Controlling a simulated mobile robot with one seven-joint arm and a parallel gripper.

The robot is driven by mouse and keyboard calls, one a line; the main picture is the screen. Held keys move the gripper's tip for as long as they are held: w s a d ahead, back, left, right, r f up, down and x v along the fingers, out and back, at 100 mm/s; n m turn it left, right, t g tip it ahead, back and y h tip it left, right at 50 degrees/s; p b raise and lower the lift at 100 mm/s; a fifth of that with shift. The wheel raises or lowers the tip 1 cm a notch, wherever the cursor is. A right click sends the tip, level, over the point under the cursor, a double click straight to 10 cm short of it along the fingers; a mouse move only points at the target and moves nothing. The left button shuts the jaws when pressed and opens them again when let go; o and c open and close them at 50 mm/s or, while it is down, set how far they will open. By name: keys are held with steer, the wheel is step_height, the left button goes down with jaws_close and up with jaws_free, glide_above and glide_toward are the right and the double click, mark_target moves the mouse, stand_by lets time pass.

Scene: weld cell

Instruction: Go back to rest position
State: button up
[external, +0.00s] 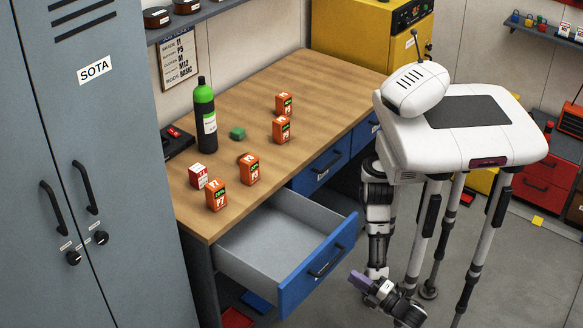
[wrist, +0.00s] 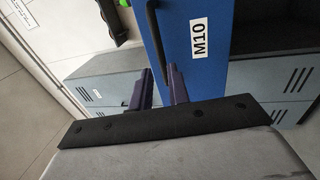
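My gripper (external: 371,285) hangs low in front of the workbench, to the right of the pulled-out blue drawer (external: 318,266). It appears clear of the drawer front. In the wrist view my gripper (wrist: 159,88) shows two purple fingers set apart with a gap between them and no object held. Beyond the fingers is a blue front with a white M10 label (wrist: 200,38) and a dark bar handle (wrist: 157,45).
The open drawer is empty and juts out from the wooden workbench (external: 245,95). On the bench stand several orange boxes (external: 249,169), a red-and-white box (external: 198,176), a green-topped bottle (external: 206,118) and a green block (external: 237,133). A grey locker (external: 100,150) stands at left.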

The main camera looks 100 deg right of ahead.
mark_target(333, 261)
steer(key=p+x, duration=0.2)
steer(key=x, duration=0.7)
steer(key=shift+w, duration=0.1)
steer(key=b+v, duration=0.5)
steer(key=v, duration=0.8)
steer(key=shift+s, duration=0.2)
steer(key=shift+a, duration=0.1)
